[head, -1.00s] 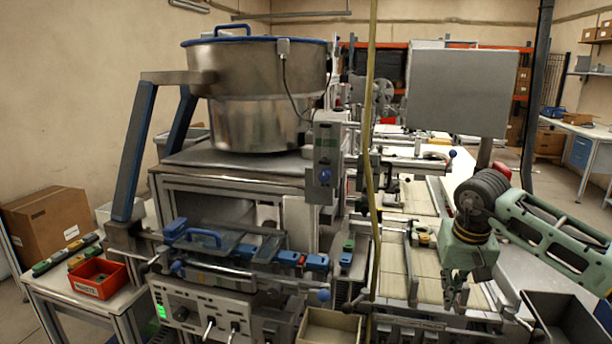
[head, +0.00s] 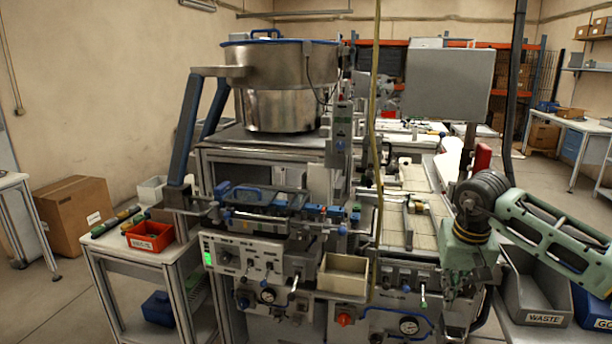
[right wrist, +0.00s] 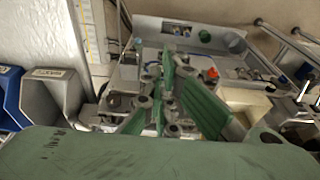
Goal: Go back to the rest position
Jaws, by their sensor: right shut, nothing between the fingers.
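My right gripper (head: 450,296) hangs pointing down at the lower right of the head view, below its green arm. It is shut and empty, and stands in front of the machine's right part, left of a grey bin marked WASTE (head: 543,318). In the right wrist view its green fingers (right wrist: 162,108) show over the machine's front panel (right wrist: 190,32). My left gripper is not in view.
The machine with its steel bowl (head: 280,95) fills the middle. A blue bin (head: 592,308) stands right of the grey one. A side table with a red box (head: 150,237) and a cardboard box (head: 72,215) are at left. Floor shows at the lower left.

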